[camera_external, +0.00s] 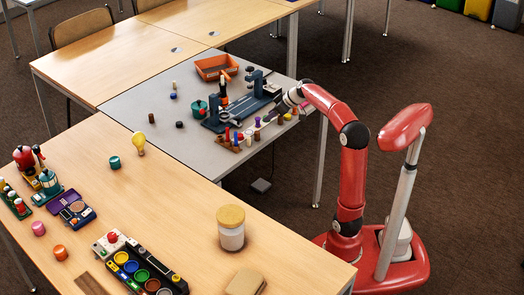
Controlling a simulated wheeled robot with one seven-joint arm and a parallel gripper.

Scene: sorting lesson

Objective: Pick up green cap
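A small dark-green round piece (115,162) stands alone on the near wooden table, left of the yellow bulb-shaped piece; it looks like a cap. A green disc (142,275) sits in a black tray at the table's front, and a larger green object (199,109) stands on the grey table. I cannot tell for sure which is the green cap. My gripper (279,110) is over the right edge of the grey table, close to a row of coloured pegs, far from the dark-green piece. Its fingers are too small to tell open from shut.
A blue-grey apparatus (240,108) stands left of my gripper, with a peg board (236,147) in front. An orange bin (216,68) is behind. A lidded jar (231,228) stands on the wooden table (180,215). The table around the dark-green piece is mostly clear.

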